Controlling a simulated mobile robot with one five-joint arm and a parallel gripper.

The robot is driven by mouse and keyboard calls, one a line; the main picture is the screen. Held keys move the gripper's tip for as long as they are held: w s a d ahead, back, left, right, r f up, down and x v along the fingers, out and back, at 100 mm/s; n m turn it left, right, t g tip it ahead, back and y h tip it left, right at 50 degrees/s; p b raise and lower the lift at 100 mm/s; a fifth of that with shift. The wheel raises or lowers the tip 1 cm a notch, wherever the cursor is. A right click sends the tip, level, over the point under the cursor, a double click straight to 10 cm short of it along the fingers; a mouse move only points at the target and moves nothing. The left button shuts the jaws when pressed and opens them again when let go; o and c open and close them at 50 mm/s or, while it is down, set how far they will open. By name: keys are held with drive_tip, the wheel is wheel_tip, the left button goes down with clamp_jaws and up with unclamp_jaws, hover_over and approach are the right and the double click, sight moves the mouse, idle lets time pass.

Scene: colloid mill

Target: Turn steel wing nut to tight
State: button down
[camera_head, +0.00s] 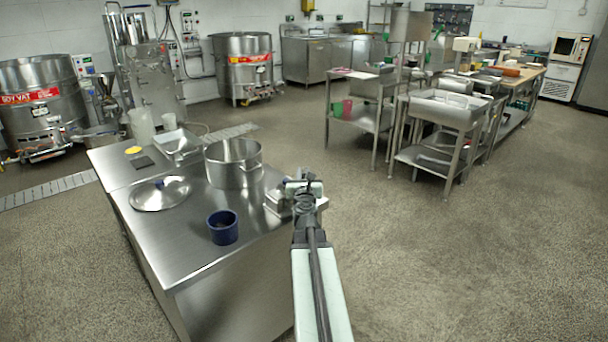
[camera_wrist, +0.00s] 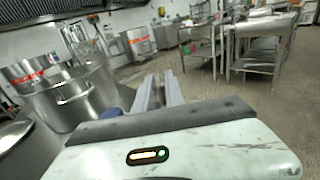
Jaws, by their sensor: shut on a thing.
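My gripper (camera_head: 303,186) is at the right edge of the steel bench, over a small steel fixture (camera_head: 277,203). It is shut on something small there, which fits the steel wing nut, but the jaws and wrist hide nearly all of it. In the wrist view my two grey fingers (camera_wrist: 160,92) point away from the camera, close together. The wing nut's shape and angle cannot be made out in either view.
On the steel bench (camera_head: 195,258) stand a large steel pot (camera_head: 234,165), a lid (camera_head: 160,194), a dark blue cup (camera_head: 223,227) and a steel tray (camera_head: 177,144). Open floor (camera_head: 440,250) lies to the right. Steel tables (camera_head: 447,108) stand beyond it.

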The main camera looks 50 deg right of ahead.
drive_tip(key=shift+m+g+h, duration=0.6)
drive_tip(key=shift+g, duration=0.4)
drive_tip(key=c, duration=1.5)
unclamp_jaws()
drive_tip(key=shift+a, duration=0.1)
